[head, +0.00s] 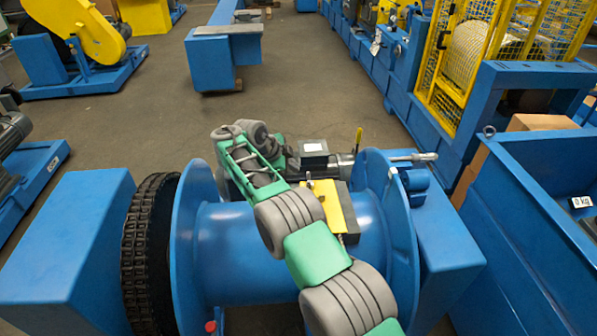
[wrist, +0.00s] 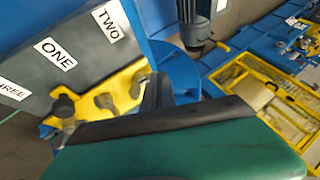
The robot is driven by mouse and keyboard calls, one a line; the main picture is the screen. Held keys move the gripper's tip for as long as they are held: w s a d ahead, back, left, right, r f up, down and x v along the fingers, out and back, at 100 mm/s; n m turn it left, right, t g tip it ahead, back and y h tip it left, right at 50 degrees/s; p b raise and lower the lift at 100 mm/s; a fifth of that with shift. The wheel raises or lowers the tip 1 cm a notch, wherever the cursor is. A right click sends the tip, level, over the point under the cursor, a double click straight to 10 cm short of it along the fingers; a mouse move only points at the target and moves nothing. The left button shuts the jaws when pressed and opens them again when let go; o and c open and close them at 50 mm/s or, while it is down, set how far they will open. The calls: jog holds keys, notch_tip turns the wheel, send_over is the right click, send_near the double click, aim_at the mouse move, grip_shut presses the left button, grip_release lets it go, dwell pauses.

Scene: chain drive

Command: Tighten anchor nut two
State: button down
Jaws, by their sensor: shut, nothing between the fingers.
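In the wrist view, a yellow bracket (wrist: 124,78) carries three dark anchor nuts or studs below a dark panel (wrist: 90,45) labelled THREE (partly cut off), ONE and TWO (wrist: 108,18). The nut nearest the TWO end (wrist: 138,88) is at the right; the middle nut (wrist: 104,101) and left nut (wrist: 64,107) sit beside it. My gripper (wrist: 158,92) shows as a dark narrow part just right of the right nut, shut and empty. I cannot tell whether it touches the nut. In the head view, my green and grey arm reaches over the blue drum, and the gripper cannot be made out.
The blue drum (head: 240,255) with its flanges stands under my arm. A dark chain wheel (head: 150,255) is at its left. A blue bin (head: 540,210) and a yellow cage (head: 475,60) stand at the right. The grey floor (head: 270,75) beyond is mostly clear.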

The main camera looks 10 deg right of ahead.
aim_at(310, 182)
jog(key=w+d+n+y, duration=0.5)
jog(key=w+d+n, duration=0.1)
jog(key=d+n, duration=0.55)
jog(key=s+d+r+n+y, duration=0.25)
jog(key=s+n+y, duration=0.2)
jog(key=s, duration=0.25)
jog(key=s+d+r+n+y, duration=0.1)
jog(key=s+d+n+y, duration=0.25)
jog(key=s+n, duration=0.25)
jog(key=shift+h, duration=0.4)
jog(key=p+x, duration=0.2)
jog(key=x, duration=0.7)
jog(key=a+p, duration=0.1)
jog(key=a, duration=0.2)
jog(key=shift+s+a+p, duration=0.1)
jog(key=shift+a+p, duration=0.25)
jog(key=shift+p, duration=0.05)
jog(key=shift+a+f, duration=0.15)
jog(key=shift+a, duration=0.05)
